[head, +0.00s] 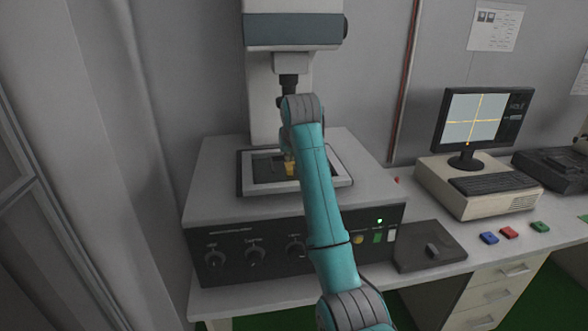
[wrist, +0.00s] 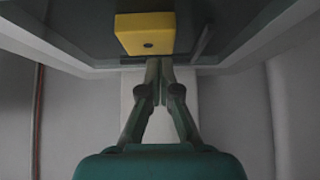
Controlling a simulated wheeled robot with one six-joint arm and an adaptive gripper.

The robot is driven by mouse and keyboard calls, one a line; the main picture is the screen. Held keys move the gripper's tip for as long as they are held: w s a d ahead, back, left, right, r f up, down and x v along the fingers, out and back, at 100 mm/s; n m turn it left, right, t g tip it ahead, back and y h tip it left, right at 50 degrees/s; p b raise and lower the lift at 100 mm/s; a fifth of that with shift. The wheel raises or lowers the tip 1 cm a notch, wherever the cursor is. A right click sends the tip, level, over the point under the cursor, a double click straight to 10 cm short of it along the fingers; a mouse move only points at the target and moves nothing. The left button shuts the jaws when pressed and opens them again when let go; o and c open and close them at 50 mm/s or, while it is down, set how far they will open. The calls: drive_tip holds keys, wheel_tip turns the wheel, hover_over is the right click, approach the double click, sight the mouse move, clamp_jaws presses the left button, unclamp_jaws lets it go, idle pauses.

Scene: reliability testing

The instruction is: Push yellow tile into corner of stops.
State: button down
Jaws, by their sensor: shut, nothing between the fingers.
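The yellow tile (wrist: 133,33) lies on the dark glass plate of the stage in the wrist view, with a small dark dot on its near face. It also shows in the head view (head: 291,169), partly covered by my arm. My gripper (wrist: 160,66) is shut and empty, its tips close to the tile's near edge; I cannot tell whether they touch. A dark bar, one stop (wrist: 203,42), stands to the tile's right in the wrist view, with a gap between. The other stop is not clear in either view.
The pale-framed stage (head: 243,178) sits on a grey instrument (head: 220,200) with knobs, under an overhead column (head: 290,75). A monitor (head: 475,122), a keyboard and small coloured blocks stand on the bench at right. The stage's raised rim surrounds the dark plate.

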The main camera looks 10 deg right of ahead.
drive_tip(key=shift+s+d, duration=2.75)
drive_tip(key=shift+s, duration=0.05)
drive_tip(key=shift+f, duration=1.35)
drive_tip(key=shift+r, duration=0.15)
drive_tip(key=shift+w, duration=0.1)
drive_tip(key=shift+w+a, duration=2.05)
drive_tip(key=shift+a, duration=0.05)
drive_tip(key=shift+s+d+r, duration=0.25)
drive_tip(key=shift+r, duration=0.4)
drive_tip(key=shift+s+d+r, duration=0.2)
drive_tip(key=shift+r, duration=0.5)
drive_tip(key=shift+s+d+r, duration=0.25)
drive_tip(key=shift+r, duration=0.4)
